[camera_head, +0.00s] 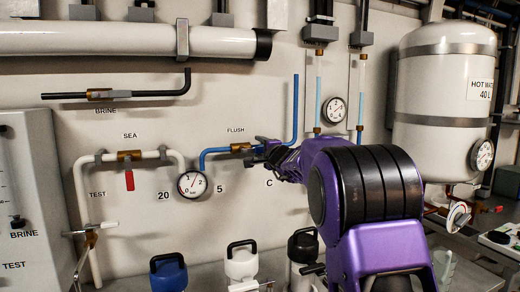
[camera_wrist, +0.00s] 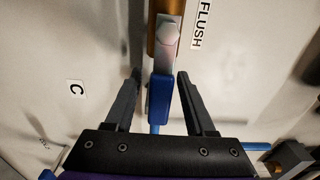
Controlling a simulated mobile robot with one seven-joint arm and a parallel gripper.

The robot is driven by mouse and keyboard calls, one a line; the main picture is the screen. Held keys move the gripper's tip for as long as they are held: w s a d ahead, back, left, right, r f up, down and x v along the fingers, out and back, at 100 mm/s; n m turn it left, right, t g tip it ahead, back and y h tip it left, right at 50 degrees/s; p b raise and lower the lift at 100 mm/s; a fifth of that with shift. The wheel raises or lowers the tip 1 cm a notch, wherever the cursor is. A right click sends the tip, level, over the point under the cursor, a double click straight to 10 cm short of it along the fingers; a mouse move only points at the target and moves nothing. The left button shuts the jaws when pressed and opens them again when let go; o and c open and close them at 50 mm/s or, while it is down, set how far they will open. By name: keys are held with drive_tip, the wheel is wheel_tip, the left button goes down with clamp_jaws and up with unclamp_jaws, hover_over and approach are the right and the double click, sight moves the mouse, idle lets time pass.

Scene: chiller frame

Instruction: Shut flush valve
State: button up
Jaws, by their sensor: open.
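The flush valve has a brass body (camera_head: 240,148) in the blue pipe (camera_head: 215,151) on the back panel, under the FLUSH label. In the wrist view the brass body (camera_wrist: 157,42) is at the top, and a grey lever (camera_wrist: 168,55) with a blue grip (camera_wrist: 159,100) runs down from it, in line with the pipe. My gripper (camera_wrist: 160,76) is open, one finger on each side of the blue grip, with gaps visible. In the head view my gripper (camera_head: 262,152) is just right of the valve; my purple arm hides part of the panel there.
The sea valve with a red handle (camera_head: 129,180) and a round gauge (camera_head: 192,184) are left of the flush valve. Another gauge (camera_head: 334,109) and a white tank (camera_head: 445,100) are to the right. Several bottles, including a blue one (camera_head: 168,274), stand below.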

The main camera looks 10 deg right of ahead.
clamp_jaws()
idle(1.4)
